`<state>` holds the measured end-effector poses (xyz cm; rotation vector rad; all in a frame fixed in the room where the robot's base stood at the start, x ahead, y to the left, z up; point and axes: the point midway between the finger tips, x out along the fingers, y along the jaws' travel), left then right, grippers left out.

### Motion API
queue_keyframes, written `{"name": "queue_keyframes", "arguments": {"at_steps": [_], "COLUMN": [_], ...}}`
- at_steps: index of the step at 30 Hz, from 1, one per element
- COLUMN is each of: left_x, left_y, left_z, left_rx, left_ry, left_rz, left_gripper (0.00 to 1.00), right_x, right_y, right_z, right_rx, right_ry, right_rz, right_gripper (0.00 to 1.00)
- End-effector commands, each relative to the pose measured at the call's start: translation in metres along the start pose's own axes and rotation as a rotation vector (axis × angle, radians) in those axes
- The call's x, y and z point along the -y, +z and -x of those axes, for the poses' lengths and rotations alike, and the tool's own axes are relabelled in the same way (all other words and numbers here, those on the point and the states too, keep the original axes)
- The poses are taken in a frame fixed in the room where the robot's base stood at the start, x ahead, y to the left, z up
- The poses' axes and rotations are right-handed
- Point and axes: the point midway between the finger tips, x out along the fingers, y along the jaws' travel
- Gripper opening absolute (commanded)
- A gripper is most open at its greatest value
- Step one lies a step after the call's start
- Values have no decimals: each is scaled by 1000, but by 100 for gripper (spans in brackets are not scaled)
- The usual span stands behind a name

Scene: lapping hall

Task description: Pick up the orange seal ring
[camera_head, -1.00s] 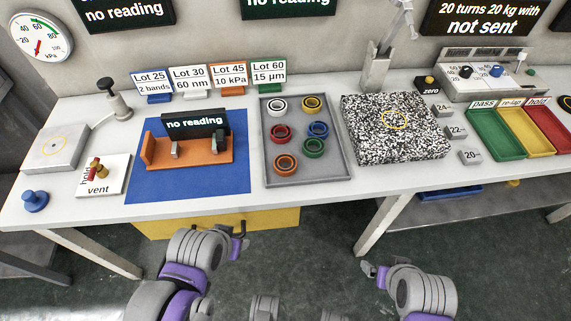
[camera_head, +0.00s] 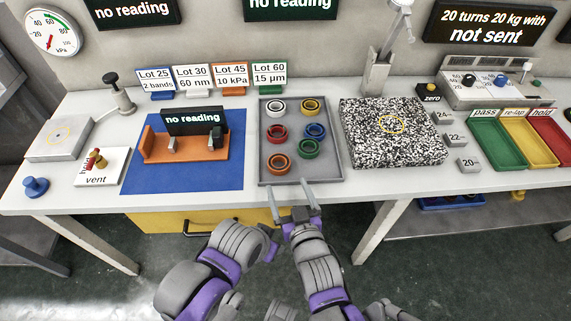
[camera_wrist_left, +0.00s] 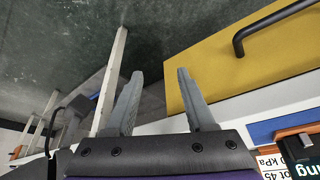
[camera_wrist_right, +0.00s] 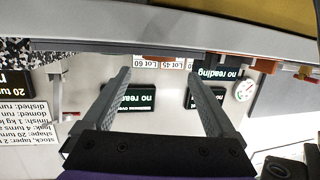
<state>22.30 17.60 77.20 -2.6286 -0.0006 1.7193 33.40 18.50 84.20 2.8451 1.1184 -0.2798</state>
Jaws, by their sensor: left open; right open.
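The orange seal ring (camera_head: 278,169) lies at the near left of the grey tray (camera_head: 336,180) in the head view. Its open top shows, and nothing covers it. My right gripper (camera_head: 291,191) is open and empty at the tray's near edge, just short of the ring and apart from it. In the right wrist view its fingers (camera_wrist_right: 159,74) are spread, with the wall displays beyond; the ring does not show there. My left gripper is low in front of the bench, partly hidden in the head view. The left wrist view shows its fingers (camera_wrist_left: 160,74) open and empty.
Other rings share the tray: green (camera_head: 309,154), red (camera_head: 277,138), blue, white and yellow. A blue mat with an orange gauge stand (camera_head: 190,150) is left of the tray. A speckled granite plate (camera_head: 375,155) is right. A yellow drawer (camera_wrist_left: 225,60) is below the bench.

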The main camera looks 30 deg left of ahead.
Motion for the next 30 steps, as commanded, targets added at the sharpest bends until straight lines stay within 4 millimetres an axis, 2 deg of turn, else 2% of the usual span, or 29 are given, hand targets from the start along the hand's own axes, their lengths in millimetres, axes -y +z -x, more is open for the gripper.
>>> {"name": "queue_keyframes", "arguments": {"at_steps": [3, 11, 19, 28, 29, 30], "left_x": [0, 0, 0, 0, 0, 0], "left_y": [1, 1, 2, 2, 3, 3], "left_z": [-2, -3, -6, -6, -6, -6], "left_rx": [1, 1, 2, 2, 2, 2], "left_ry": [0, 0, 0, 0, 0, 0], "left_rz": [0, 0, 0, 0, 0, 0], "left_gripper": [55, 55, 55, 55, 55, 55], "right_x": [-1, -1, -2, -2, -2, -2], "right_y": [1, 0, 0, -1, -1, -1], "right_z": [-20, -42, -81, -87, -87, -87], "right_rx": [1, 3, 3, 3, 3, 3], "right_ry": [1, 2, 2, 2, 2, 2], "right_rz": [-1, -1, 0, -1, -1, -1], "right_gripper": [92, 92, 92, 92, 90, 83]}}
